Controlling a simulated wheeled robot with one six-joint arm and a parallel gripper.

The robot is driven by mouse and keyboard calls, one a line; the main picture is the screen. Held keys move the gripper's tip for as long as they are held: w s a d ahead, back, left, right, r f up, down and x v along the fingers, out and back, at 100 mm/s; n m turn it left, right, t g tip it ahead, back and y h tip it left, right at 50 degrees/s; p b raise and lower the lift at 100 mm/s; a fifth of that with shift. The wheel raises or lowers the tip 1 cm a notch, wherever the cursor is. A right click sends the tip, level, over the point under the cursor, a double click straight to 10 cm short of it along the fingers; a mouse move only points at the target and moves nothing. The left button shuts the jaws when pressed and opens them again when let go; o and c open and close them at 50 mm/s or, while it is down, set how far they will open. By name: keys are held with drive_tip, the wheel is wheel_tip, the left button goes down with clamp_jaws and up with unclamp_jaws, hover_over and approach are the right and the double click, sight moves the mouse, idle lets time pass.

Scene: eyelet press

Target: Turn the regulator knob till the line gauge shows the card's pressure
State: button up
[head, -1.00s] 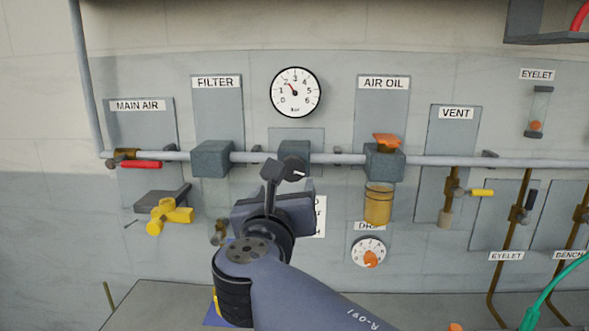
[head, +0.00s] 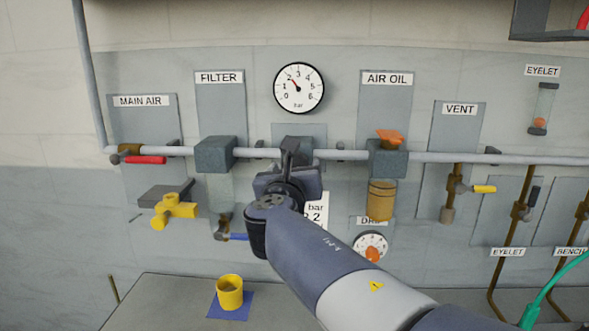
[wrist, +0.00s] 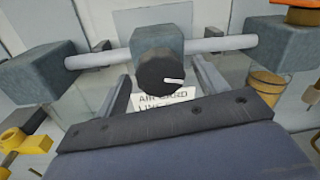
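The black regulator knob (wrist: 163,72) sits under the grey regulator block (wrist: 158,42) in the wrist view, its white mark pointing right. My gripper (wrist: 165,82) is open, with one finger on each side of the knob and visible gaps between. In the head view my gripper (head: 289,158) covers the knob in front of the regulator block (head: 298,133). The line gauge (head: 298,89) has its needle near 2 bar.
The pipe (head: 345,155) runs across the panel. The filter block (head: 214,154) is left of the regulator and the air oil unit (head: 388,158) right. A drip dial (head: 371,245) is lower right. A yellow cup (head: 229,292) stands on a blue mat (head: 231,311) below.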

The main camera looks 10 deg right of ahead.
drive_tip(key=c, duration=1)
drive_tip(key=shift+o, duration=0.2)
drive_tip(key=shift+f, duration=0.1)
drive_tip(key=shift+r+m+y+b, duration=0.1)
drive_tip(key=shift+m+y+b, duration=0.35)
drive_tip(key=shift+m+b, duration=5.5)
drive_tip(key=shift+r+m+y+b, duration=0.1)
drive_tip(key=shift+m+y+b, duration=0.35)
drive_tip(key=shift+m+b, duration=5.5)
drive_tip(key=m+p, duration=0.4)
drive_tip(key=m, duration=0.1)
drive_tip(key=shift+p, duration=0.3)
